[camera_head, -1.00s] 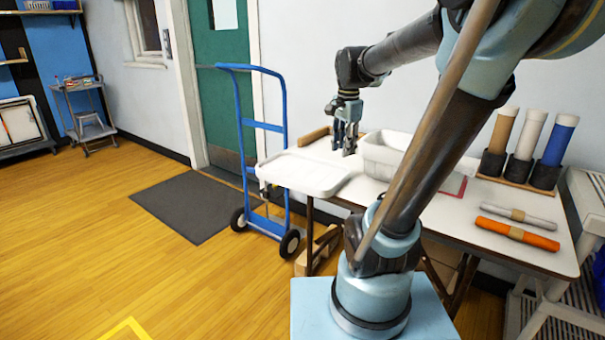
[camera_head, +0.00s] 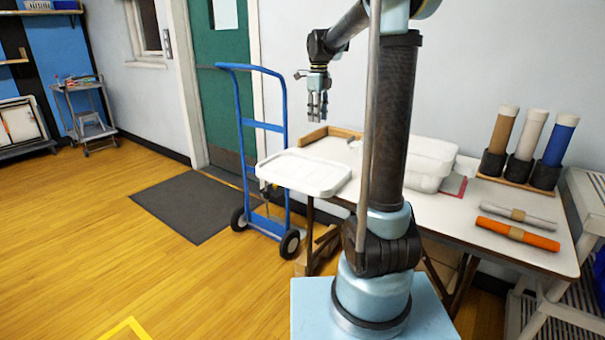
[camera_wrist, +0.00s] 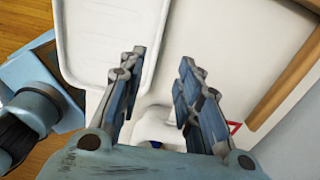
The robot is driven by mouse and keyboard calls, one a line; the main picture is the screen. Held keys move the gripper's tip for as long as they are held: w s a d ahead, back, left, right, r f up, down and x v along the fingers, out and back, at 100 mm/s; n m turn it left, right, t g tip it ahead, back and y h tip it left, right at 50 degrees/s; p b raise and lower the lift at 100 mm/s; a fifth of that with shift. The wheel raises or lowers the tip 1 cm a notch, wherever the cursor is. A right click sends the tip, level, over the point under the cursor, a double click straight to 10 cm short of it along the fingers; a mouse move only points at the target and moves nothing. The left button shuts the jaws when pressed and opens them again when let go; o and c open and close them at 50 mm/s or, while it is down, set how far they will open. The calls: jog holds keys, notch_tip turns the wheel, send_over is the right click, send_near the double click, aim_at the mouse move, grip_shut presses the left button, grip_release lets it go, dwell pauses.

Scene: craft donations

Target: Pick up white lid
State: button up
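The white lid (camera_head: 303,173) is a shallow rectangular piece with a raised rim, lying flat at the left end of the white table (camera_head: 442,213). Its left part seems to reach past the table's edge. My gripper (camera_head: 317,108) hangs above and behind the lid, fingers pointing down, touching nothing. In the wrist view, the lid (camera_wrist: 105,45) fills the upper left. My gripper (camera_wrist: 164,65) shows its two fingers apart with nothing between them, to the right of the lid's rim.
A white bin (camera_head: 428,165) stands on the table right of the lid, partly hidden by my arm. A wooden piece (camera_head: 313,137) lies behind the lid. Upright rolls (camera_head: 524,140) and an orange roll (camera_head: 517,234) are at right. A blue hand truck (camera_head: 264,126) stands left of the table.

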notch_tip(320, 180, down, 17)
jog(key=shift+r, duration=0.15)
jog(key=shift+s, duration=0.1)
dwell(0.5)
grip_shut()
